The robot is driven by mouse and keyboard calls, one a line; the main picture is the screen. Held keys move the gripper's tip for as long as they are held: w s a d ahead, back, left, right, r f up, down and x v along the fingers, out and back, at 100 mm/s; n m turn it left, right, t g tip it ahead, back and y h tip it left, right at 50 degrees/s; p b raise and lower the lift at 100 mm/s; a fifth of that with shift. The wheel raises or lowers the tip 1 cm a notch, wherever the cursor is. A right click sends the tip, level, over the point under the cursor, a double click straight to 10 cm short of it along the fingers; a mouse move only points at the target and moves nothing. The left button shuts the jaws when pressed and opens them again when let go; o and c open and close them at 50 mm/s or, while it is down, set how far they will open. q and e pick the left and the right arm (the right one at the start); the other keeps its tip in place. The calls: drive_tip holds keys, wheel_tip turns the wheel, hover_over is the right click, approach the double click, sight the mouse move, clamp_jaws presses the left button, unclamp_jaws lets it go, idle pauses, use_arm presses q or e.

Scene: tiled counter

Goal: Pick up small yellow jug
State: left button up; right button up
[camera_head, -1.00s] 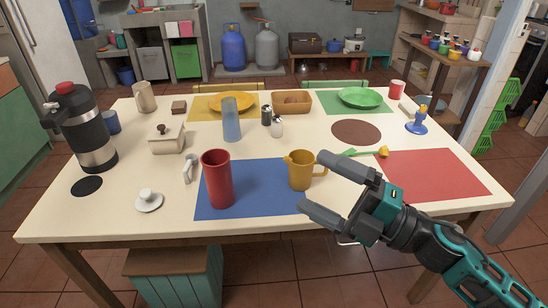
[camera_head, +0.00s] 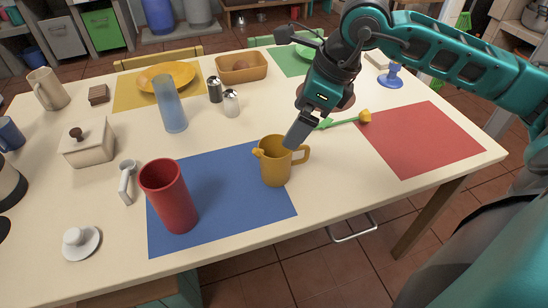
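The small yellow jug (camera_head: 275,167) stands upright on the right part of the blue placemat (camera_head: 222,205). Its handle points right and its spout points left. My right gripper (camera_head: 297,136) comes in from the upper right and points down at the jug's rim and handle. One grey finger shows, overlapping the jug's upper right edge in the picture; the other finger is hidden or lined up behind it. I cannot tell whether it touches the jug or how wide the fingers stand. My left gripper is out of view.
A red cup (camera_head: 168,195) stands left of the jug. A yellow flower with a green stem (camera_head: 345,121) lies to its right, near the red placemat (camera_head: 420,138). A blue glass (camera_head: 170,105) and shakers (camera_head: 231,103) stand behind. The cream table's (camera_head: 262,232) front edge is close.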

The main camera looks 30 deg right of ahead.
sight(279, 148)
drive_tip(key=x, duration=1)
drive_tip(key=shift+f+b, duration=0.15)
drive_tip(key=shift+b, duration=0.2)
drive_tip(key=c, duration=1.1)
drive_tip(key=shift+o, duration=0.2)
